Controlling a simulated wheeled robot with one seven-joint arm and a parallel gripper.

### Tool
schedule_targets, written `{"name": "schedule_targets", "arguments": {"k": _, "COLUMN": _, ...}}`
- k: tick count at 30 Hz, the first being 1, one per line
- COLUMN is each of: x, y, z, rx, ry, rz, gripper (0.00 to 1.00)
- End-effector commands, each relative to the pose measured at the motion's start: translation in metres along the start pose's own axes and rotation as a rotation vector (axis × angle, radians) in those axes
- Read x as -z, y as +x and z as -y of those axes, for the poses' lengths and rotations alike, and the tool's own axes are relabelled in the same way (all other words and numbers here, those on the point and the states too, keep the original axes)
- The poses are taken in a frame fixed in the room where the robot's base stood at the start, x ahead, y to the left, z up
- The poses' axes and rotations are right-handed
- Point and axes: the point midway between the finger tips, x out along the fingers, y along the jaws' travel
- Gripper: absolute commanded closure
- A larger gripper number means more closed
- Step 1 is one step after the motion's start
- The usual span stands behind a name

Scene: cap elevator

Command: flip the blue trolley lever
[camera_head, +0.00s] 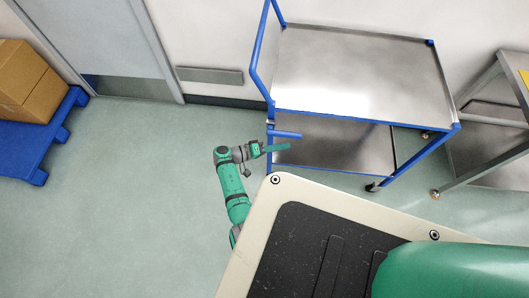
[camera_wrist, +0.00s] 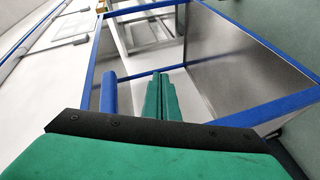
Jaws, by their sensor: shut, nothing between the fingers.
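The trolley (camera_head: 350,115) has blue rails and two steel shelves and stands right of my arm. Its blue lever (camera_head: 286,135) is a short bar sticking out to the right from the trolley's near left post. My gripper (camera_head: 288,146) is just below the lever in the head view, with its green fingers together and empty. In the wrist view the lever (camera_wrist: 109,92) is upright, a little left of my shut fingers (camera_wrist: 160,76), with a visible gap between them. I cannot tell the exact depth between fingers and lever.
A steel table (camera_head: 500,110) stands right of the trolley. A blue pallet (camera_head: 40,135) with cardboard boxes (camera_head: 25,75) is at the far left. A grey door (camera_head: 105,40) is in the back wall. The green floor (camera_head: 130,200) left of my arm is clear.

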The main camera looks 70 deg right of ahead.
Motion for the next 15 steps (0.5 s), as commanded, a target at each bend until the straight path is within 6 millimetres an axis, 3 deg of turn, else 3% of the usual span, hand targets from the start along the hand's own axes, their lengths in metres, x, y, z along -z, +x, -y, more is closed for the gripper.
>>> {"name": "schedule_targets", "arguments": {"k": 1, "x": 0.000, "y": -0.013, "z": 0.006, "rx": 0.002, "ry": -0.003, "rz": -0.006, "gripper": 1.00}}
{"name": "schedule_targets", "arguments": {"k": 9, "x": -0.011, "y": -0.058, "z": 0.031, "rx": 0.001, "ry": -0.001, "rz": -0.003, "gripper": 1.00}}
{"name": "schedule_targets", "arguments": {"k": 15, "x": -0.016, "y": -0.076, "z": 0.042, "rx": 0.002, "ry": -0.002, "rz": -0.005, "gripper": 1.00}}
